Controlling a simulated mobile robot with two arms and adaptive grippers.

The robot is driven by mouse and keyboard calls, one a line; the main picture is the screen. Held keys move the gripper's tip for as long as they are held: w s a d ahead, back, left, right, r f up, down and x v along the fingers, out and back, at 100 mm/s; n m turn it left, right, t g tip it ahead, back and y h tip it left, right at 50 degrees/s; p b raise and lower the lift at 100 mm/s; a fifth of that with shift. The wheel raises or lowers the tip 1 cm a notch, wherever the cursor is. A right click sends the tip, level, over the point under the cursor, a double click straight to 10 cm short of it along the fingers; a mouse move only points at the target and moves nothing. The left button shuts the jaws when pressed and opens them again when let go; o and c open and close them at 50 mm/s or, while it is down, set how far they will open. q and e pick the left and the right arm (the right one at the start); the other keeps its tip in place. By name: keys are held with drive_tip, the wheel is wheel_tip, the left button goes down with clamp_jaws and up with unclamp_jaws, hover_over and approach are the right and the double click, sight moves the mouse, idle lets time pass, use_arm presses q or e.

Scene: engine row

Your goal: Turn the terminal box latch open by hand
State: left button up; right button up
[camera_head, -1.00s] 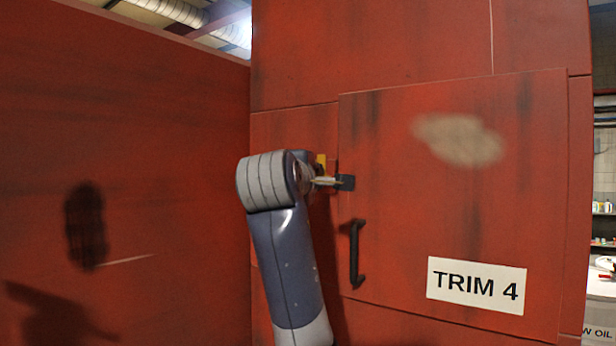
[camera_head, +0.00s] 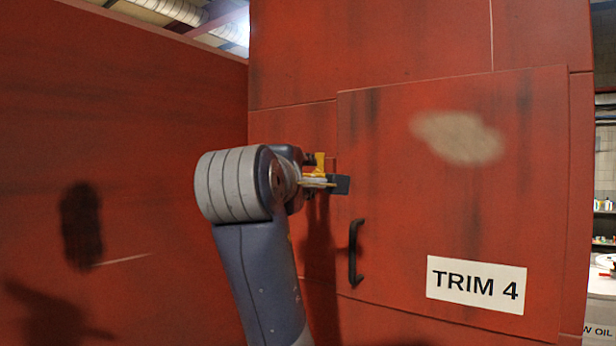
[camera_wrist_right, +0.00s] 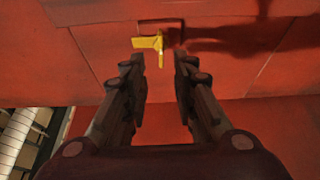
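The yellow latch (camera_head: 320,163) is on the red panel, just left of the door (camera_head: 440,210) labelled TRIM 4. It also shows in the right wrist view (camera_wrist_right: 149,43), with a short tab lying between the fingertip ends. My right gripper (camera_head: 325,173) is at the latch, its dark fingertip in front of the door's left edge. In the right wrist view my right gripper (camera_wrist_right: 158,60) is open, with one finger on each side of the tab. I cannot tell whether either finger touches it. My left gripper is not in view.
A black handle (camera_head: 355,252) stands out from the door below my right gripper. A red wall (camera_head: 150,130) fills the left side, with dark shadows on it. Shelves with small items (camera_head: 604,205) show at the far right.

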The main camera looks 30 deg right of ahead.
drive_tip(key=v, duration=0.4)
drive_tip(key=shift+a, duration=0.1)
idle(0.3)
